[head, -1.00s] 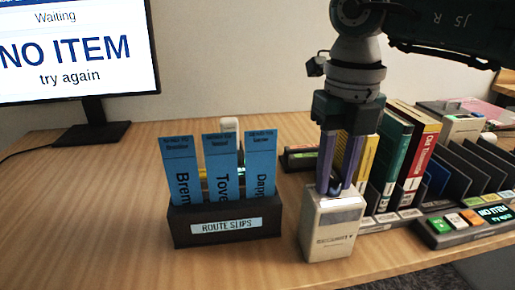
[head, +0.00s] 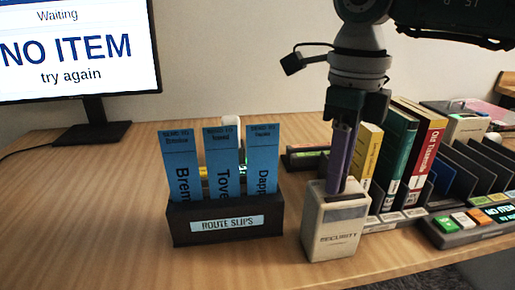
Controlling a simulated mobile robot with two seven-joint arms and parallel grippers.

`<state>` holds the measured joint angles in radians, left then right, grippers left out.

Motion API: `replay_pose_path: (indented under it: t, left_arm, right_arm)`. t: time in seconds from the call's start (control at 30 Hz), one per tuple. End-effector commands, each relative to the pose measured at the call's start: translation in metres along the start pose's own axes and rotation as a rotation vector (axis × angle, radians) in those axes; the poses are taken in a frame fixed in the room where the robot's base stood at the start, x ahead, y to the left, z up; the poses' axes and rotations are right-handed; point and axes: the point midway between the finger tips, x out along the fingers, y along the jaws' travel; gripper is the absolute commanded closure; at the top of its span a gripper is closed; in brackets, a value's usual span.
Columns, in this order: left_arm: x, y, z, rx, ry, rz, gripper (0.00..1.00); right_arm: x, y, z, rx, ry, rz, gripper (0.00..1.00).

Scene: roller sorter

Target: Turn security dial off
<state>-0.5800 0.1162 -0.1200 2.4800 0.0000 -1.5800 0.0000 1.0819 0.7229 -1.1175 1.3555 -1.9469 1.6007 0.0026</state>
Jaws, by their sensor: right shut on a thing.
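The security box (head: 338,238) is a small beige unit labelled SECURITY, standing on the table right of centre. My right gripper (head: 339,188) points straight down onto its top, with its purple fingers at the top face. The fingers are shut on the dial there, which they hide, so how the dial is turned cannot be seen. One finger now stands largely in front of the other. My left gripper is not in view.
A black ROUTE SLIPS holder (head: 228,224) with blue slips stands left of the box. Several books (head: 398,155), dark dividers and a button panel (head: 470,222) stand close on the right. A monitor (head: 80,50) reads NO ITEM. The table's front left is clear.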

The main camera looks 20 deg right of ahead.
Motion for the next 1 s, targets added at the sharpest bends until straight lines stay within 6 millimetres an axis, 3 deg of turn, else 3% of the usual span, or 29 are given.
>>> replay_pose_path:
  t: [0.53, 0.57, 0.8, 1.0]
  left_arm:
    - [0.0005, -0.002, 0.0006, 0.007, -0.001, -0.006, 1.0]
    - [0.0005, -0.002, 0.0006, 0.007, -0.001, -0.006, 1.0]
    - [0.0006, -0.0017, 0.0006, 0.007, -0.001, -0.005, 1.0]
    - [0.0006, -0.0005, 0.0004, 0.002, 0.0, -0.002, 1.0]
  right_arm:
    - [-0.0008, 0.0003, 0.0005, -0.026, -0.002, 0.0, 1.0]
    - [-0.0008, 0.0003, 0.0005, -0.025, -0.002, 0.0, 0.64]
    - [-0.0005, 0.0002, 0.0004, -0.024, -0.001, 0.0, 0.37]
    - [-0.0002, 0.0002, 0.0002, -0.024, -0.001, 0.0, 0.37]
